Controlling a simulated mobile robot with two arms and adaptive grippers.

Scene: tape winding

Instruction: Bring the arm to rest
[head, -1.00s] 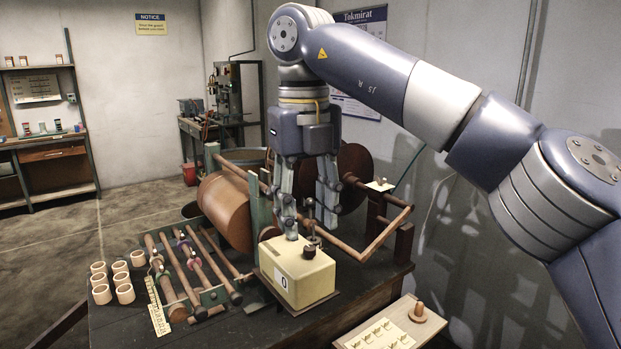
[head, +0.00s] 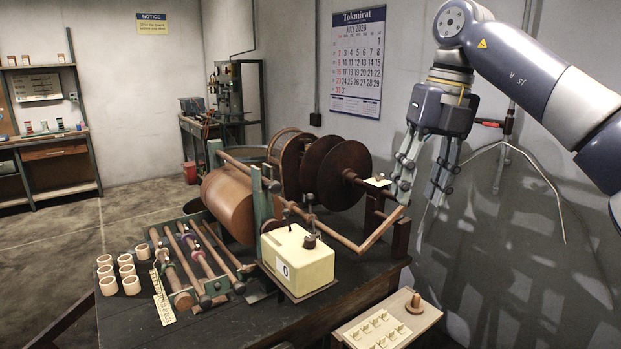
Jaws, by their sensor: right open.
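My right gripper (head: 420,192) hangs open and empty, fingers pointing down, at the right of the machine near the grey wall. Its left finger overlaps the end of the wooden crank bar in the picture; I cannot tell whether they touch. My right arm (head: 545,80) reaches in from the upper right. The winding machine has a large brown drum (head: 228,205), dark round discs (head: 344,176) and a cream box marked 0 (head: 298,259). My left gripper is not in view.
The dark bench (head: 240,325) carries several small tan cups (head: 131,285), rods on a rack (head: 190,262) and a ruler-like strip (head: 163,296). A wooden tray (head: 408,325) with a peg stands at the front right. A calendar (head: 358,62) hangs behind. The wall side at right is mostly free.

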